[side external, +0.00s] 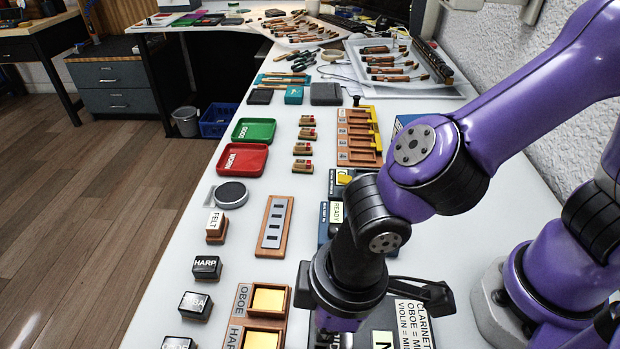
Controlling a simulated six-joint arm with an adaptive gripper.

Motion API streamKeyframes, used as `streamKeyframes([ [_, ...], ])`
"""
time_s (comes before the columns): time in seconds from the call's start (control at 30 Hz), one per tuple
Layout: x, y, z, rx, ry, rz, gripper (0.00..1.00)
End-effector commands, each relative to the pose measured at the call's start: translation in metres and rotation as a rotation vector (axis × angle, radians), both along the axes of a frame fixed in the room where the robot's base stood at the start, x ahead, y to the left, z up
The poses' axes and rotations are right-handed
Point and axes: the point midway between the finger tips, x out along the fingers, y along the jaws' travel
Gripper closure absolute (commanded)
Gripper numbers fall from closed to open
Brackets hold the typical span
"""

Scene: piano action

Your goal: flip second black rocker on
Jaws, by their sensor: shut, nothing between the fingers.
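My gripper (325,338) points down at the bottom of the side external view, over the near part of the white table. Its fingertips are largely cut off by the frame edge and hidden by my wrist; it is shut with nothing held. A wooden-framed grey panel (275,225) with a row of small dark squares lies left of my arm, apart from my gripper; I cannot tell whether these squares are the rockers. A dark box (365,338) lies just right of my gripper, partly covered by my wrist. No black rocker can be made out clearly.
Wooden trays with yellow pads (268,299), labelled OBOE and HARP, lie just left of my gripper. A lettered sign (411,325) is to the right. Small labelled blocks (207,267) line the left edge. Red (242,160) and green (254,130) trays sit further back.

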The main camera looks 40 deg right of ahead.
Motion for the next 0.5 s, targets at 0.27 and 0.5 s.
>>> streamKeyframes([
  [0.27, 0.002, 0.0022, -0.0059, -0.049, 0.048, 0.0, 1.0],
  [0.5, 0.0012, 0.0013, -0.0053, -0.05, 0.048, 0.001, 1.0],
])
